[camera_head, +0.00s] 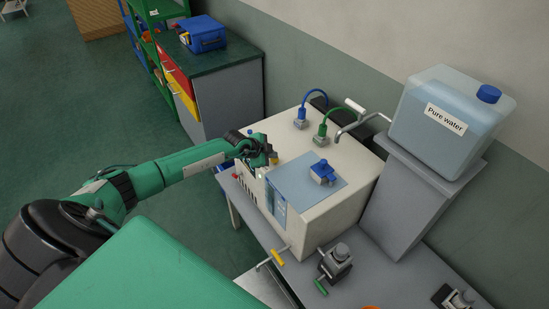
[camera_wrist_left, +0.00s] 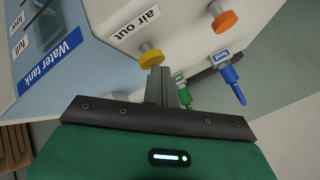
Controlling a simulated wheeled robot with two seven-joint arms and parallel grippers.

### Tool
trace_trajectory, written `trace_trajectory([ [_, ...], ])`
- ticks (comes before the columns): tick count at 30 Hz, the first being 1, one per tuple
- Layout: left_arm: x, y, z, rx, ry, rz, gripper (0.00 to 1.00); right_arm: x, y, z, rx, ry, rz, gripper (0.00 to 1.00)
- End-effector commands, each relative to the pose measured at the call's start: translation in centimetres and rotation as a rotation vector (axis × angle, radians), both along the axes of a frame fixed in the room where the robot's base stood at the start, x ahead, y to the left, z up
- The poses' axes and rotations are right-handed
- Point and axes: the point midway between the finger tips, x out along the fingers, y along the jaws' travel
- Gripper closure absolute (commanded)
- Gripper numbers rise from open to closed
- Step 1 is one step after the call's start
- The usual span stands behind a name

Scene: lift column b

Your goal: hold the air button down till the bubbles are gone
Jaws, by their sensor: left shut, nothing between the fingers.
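The air button is a round yellow knob (camera_wrist_left: 151,59) on the white machine (camera_head: 343,166), beside the words "air out" in the left wrist view. My left gripper (camera_head: 271,157) is at the machine's near left top edge in the head view. In the wrist view its closed fingers (camera_wrist_left: 159,82) are empty, with their tips right at the yellow knob's edge. I cannot tell whether they touch or press it. The blue "Water tank" panel (camera_wrist_left: 62,62) with its level window is partly in view; I can make out no bubbles. My right gripper is not in view.
An orange knob (camera_wrist_left: 224,21), a blue "feed" plug (camera_wrist_left: 228,76) and a green plug (camera_wrist_left: 185,97) are near the fingers. A pure water canister (camera_head: 440,118) stands on a grey stand at the right.

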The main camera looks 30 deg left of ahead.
Motion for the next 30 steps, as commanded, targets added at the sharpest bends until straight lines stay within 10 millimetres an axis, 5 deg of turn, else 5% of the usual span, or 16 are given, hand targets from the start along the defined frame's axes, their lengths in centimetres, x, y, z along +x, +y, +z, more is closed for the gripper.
trace_trajectory([
  [30, -0.02, -0.02, 0.62, 0.000, 0.001, -0.001, 1.00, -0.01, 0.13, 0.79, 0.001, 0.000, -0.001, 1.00],
])
